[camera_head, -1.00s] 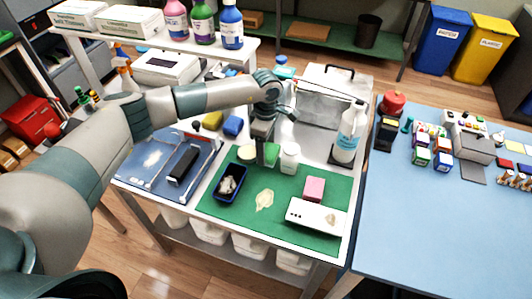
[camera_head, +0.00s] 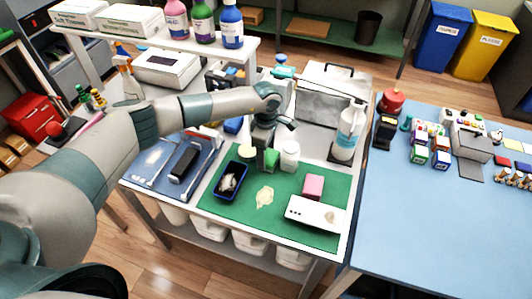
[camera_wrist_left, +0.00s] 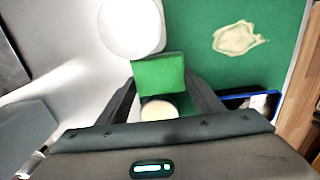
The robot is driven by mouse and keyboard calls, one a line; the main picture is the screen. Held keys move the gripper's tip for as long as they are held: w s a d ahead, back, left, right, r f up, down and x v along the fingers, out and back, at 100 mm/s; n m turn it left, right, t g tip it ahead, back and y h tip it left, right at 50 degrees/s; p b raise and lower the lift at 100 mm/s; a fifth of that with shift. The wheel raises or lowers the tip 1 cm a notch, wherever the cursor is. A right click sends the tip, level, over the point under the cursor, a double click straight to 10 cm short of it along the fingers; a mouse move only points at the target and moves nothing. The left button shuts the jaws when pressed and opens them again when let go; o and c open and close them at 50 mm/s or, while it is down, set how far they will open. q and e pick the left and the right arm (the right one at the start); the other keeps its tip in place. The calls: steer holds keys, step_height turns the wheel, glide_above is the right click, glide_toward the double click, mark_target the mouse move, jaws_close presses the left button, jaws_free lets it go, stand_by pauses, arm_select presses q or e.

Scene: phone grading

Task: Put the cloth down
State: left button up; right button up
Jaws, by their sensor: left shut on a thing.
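My left gripper (camera_head: 264,158) points down over the back edge of the green mat (camera_head: 290,203). It is shut on a green folded cloth (camera_head: 271,160). In the left wrist view the cloth (camera_wrist_left: 158,75) shows as a green square between the two fingers (camera_wrist_left: 160,100). In the head view the cloth is low over the mat, beside a white bottle (camera_head: 290,156); I cannot tell whether it touches the surface. My right gripper is not in view.
A small pale-lidded jar (camera_head: 247,153) is close to the gripper's left. A blue tray (camera_head: 217,190), a beige patch (camera_head: 265,197), a pink block (camera_head: 313,186) and a white device (camera_head: 315,214) are on the mat. A spray bottle (camera_head: 348,131) stands at right.

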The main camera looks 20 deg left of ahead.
arm_select(q)
steer(key=shift+f, duration=0.2)
steer(key=o, duration=0.9)
steer(key=shift+r, duration=0.1)
steer(key=shift+o, duration=0.2)
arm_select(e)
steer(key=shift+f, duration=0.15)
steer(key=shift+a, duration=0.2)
arm_select(q)
steer(key=shift+r, duration=0.1)
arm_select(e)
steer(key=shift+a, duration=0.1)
arm_select(q)
steer(key=shift+r, duration=0.35)
step_height(320, 180, up, 11)
steer(key=b, duration=0.4)
steer(key=shift+r+b, duration=0.2)
steer(key=shift+b, duration=0.2)
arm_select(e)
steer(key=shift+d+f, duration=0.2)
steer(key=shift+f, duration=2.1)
